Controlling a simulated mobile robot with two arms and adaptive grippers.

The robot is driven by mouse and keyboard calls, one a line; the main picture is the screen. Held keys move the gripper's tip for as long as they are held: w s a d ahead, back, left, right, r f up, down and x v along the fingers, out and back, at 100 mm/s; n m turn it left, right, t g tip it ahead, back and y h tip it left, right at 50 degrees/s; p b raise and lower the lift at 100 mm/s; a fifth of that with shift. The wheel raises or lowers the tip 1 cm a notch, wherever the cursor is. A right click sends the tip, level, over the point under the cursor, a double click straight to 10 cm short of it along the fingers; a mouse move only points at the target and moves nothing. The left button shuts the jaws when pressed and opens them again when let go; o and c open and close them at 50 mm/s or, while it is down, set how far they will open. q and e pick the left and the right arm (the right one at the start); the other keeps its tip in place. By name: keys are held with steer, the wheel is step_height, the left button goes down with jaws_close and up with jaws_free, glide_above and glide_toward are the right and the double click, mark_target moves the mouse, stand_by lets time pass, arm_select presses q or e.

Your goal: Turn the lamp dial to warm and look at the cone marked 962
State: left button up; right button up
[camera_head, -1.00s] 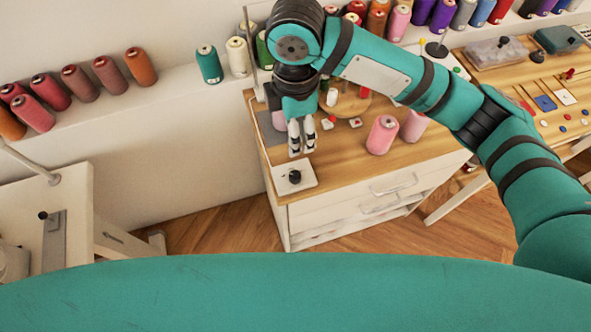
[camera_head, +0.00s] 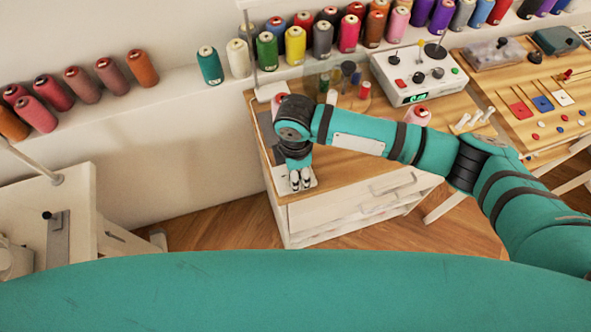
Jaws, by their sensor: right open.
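My right gripper (camera_head: 300,186) points down at the front left corner of the wooden cabinet top (camera_head: 345,168). It is open, directly over the small white plate (camera_head: 283,187) with the black dial. The fingers hide the dial; I cannot tell whether they touch it or where it is set. A pink cone (camera_head: 418,115) stands behind my right forearm, partly hidden. The other pink cone seen earlier is hidden by the arm. No number can be read on any cone. My left gripper is not in view.
A white control box (camera_head: 417,77) with knobs and a green display stands at the back right of the cabinet top. Several thread cones (camera_head: 294,45) line the wall shelf. A table (camera_head: 550,95) with small coloured cards is at right. A white table (camera_head: 75,220) is at left.

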steer(key=shift+f, duration=0.15)
steer(key=shift+c, duration=0.2)
jaws_close()
steer(key=shift+r+m+p, duration=0.2)
steer(key=shift+m+p, duration=0.4)
steer(key=shift+p, duration=0.35)
steer(key=m+p, duration=0.6)
steer(key=p, duration=0.1)
steer(key=shift+s, duration=0.1)
steer(key=shift+f+m+p, duration=0.15)
steer(key=shift+m+p, duration=1.35)
steer(key=shift+m, duration=0.4)
